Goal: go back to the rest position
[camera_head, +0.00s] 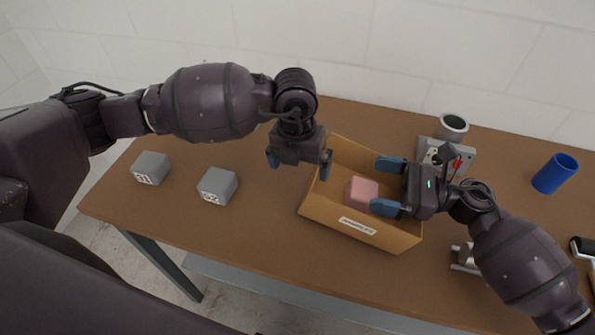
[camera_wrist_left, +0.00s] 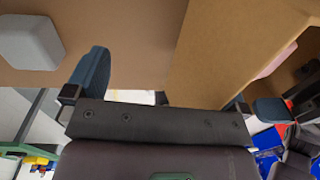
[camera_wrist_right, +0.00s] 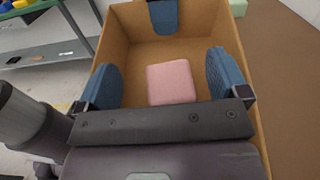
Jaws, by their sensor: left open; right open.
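A pink block (camera_head: 361,193) lies inside the box. In the right wrist view the pink block (camera_wrist_right: 171,82) shows between the open fingers (camera_wrist_right: 165,82), with gaps on both sides. A blue finger of my left gripper (camera_wrist_right: 163,15) shows at the box's far wall. The left wrist view shows the open left gripper (camera_wrist_left: 180,90) and the box wall (camera_wrist_left: 225,50).
Two grey blocks (camera_head: 150,168) (camera_head: 217,186) sit at the left on the brown table (camera_head: 260,235). Behind my right gripper are a grey device (camera_head: 462,158) and a grey cup (camera_head: 453,127). A blue cylinder (camera_head: 555,174) and a roller (camera_head: 582,248) are at the right.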

